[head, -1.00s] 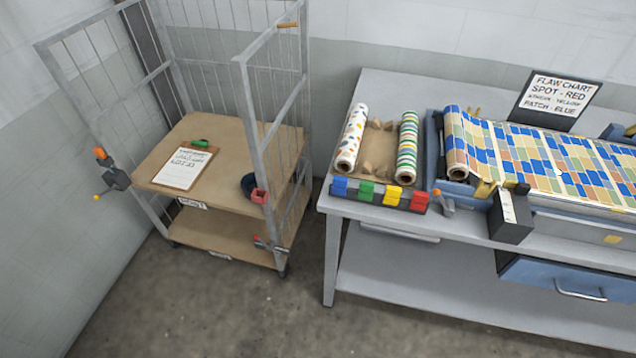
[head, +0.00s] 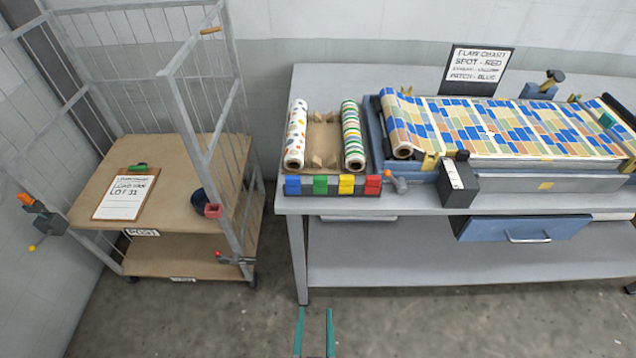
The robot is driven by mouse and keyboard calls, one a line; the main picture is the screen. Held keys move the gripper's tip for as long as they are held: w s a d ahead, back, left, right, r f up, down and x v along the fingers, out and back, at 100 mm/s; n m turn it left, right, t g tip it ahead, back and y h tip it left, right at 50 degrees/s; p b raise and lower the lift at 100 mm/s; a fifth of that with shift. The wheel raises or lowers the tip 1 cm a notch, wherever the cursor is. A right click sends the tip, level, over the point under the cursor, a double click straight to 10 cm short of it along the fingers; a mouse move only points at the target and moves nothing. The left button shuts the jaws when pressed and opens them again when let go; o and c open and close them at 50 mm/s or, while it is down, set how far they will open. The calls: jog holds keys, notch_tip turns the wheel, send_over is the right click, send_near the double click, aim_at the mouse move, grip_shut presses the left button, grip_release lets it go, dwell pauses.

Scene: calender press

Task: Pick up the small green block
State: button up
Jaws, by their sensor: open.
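A small green block (head: 320,185) sits in a dark rack at the front left edge of the grey table, between a blue block (head: 293,185) and a yellow block (head: 346,184). A red block (head: 372,185) is at the rack's right end. My gripper (head: 315,318) shows at the bottom of the head view as two teal fingers, apart with nothing between them. It appears below the rack in the picture, over the floor in front of the table, clear of the blocks.
Two patterned rolls (head: 297,135) lie behind the rack. A blue press bed with patterned sheet (head: 500,130) and a black box (head: 458,185) stand to the right. A wire-sided cart (head: 170,185) with a clipboard (head: 125,195) is at left. The floor (head: 200,315) in front is clear.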

jog(key=w+r, duration=0.5)
jog(key=w, duration=0.8)
jog(key=g, duration=0.1)
send_near(320, 182)
jog(key=shift+n, duration=0.4)
jog(key=x, duration=1.1)
jog(key=c, duration=0.8)
